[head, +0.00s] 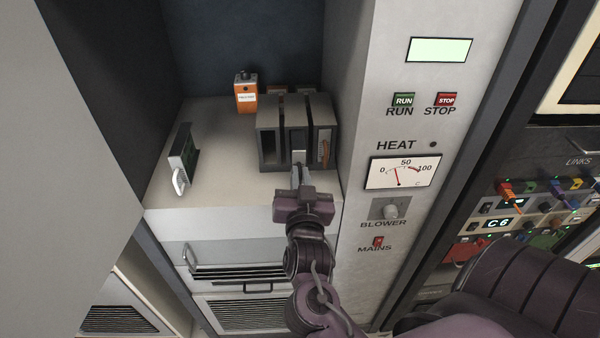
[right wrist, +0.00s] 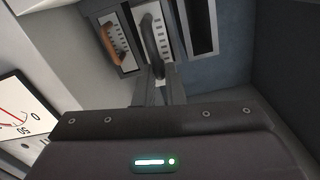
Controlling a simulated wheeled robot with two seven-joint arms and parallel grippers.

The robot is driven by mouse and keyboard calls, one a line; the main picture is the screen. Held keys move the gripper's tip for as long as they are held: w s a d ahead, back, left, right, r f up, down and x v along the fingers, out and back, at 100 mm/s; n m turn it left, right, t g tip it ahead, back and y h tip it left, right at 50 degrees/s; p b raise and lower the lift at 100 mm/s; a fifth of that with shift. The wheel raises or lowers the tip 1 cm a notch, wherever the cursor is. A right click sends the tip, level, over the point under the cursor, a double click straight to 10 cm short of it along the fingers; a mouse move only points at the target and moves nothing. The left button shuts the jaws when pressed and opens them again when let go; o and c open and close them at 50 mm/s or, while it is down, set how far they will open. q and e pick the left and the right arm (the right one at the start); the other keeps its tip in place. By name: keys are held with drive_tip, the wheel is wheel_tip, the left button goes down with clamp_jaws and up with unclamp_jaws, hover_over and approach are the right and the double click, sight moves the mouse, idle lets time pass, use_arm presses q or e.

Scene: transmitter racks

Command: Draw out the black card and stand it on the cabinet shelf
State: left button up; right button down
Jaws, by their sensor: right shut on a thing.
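The black card (right wrist: 153,36), with a pale faceplate and a black handle, sits in the middle slot of the grey card rack (head: 268,128) on the cabinet shelf (head: 225,182). In the head view only part of its faceplate (head: 299,156) shows above my gripper. My right gripper (head: 298,174) is shut on the black card's handle; its fingers also show in the right wrist view (right wrist: 158,86). How far the card sits in the slot is hard to tell. My left gripper is not in view.
A brown-handled card (head: 324,148) fills the rack's right slot; the left slot (head: 268,147) looks empty. A card with a white handle (head: 181,160) stands at the shelf's left. An orange device (head: 246,95) stands behind. The shelf between card and rack is clear.

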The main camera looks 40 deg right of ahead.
drive_tip(key=shift+s+a+f, duration=0.1)
drive_tip(key=shift+s+a, duration=0.05)
drive_tip(key=shift+s, duration=0.05)
drive_tip(key=c, duration=1.4)
unclamp_jaws()
drive_tip(key=shift+c, duration=0.2)
